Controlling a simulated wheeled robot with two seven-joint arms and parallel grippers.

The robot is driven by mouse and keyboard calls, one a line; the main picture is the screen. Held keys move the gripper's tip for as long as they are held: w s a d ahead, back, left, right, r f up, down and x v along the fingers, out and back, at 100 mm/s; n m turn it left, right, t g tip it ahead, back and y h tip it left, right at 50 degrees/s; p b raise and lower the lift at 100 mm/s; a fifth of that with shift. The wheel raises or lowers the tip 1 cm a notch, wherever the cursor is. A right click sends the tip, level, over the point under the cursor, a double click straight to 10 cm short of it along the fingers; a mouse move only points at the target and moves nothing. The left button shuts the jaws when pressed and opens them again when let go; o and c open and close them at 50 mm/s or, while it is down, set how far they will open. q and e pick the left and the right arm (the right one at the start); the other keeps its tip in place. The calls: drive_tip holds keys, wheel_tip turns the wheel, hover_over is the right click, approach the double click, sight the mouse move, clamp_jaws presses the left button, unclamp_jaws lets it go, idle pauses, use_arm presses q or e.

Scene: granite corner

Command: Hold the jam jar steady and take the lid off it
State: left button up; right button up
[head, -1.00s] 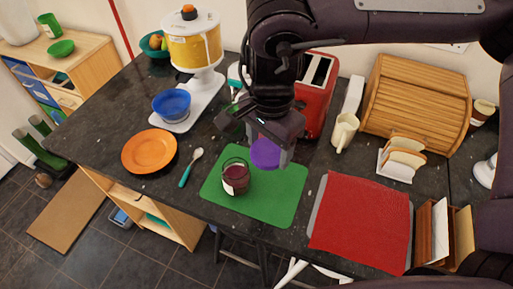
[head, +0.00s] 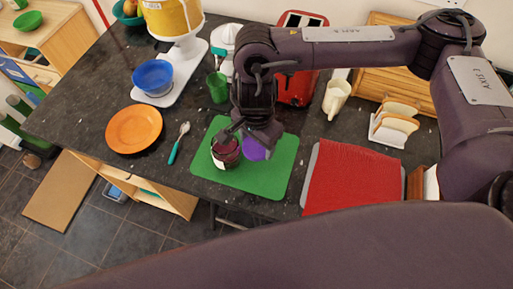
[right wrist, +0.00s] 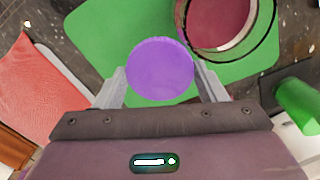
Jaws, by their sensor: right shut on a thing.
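The jam jar (head: 225,157) is clear glass with dark red jam and a pale label. It stands upright and open-topped on the green mat (head: 222,186); its rim shows at the top right of the right wrist view (right wrist: 262,45). My right gripper (head: 250,141) is beside the jar, to its right, shut on the round purple lid (head: 253,151). In the right wrist view the lid (right wrist: 160,68) sits between both fingertips, apart from the jar. I cannot tell its height over the mat. My left gripper is not in view.
A green cup (head: 217,88) stands behind the jar. A spoon (head: 179,143) and orange plate (head: 134,130) lie left. A red cloth (head: 352,180) lies right. A red toaster (head: 297,88), white jug (head: 336,98) and bread rack (head: 387,134) stand behind.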

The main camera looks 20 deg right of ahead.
sight(257, 146)
drive_tip(key=shift+f, duration=2.25)
drive_tip(key=shift+f+b, duration=0.2)
drive_tip(key=shift+b, duration=0.15)
drive_tip(key=o, duration=1.1)
drive_tip(key=shift+r, duration=0.1)
drive_tip(key=shift+r, duration=0.1)
wheel_tip(257, 146, up, 11)
drive_tip(key=shift+f, duration=0.1)
drive_tip(key=shift+r, duration=0.65)
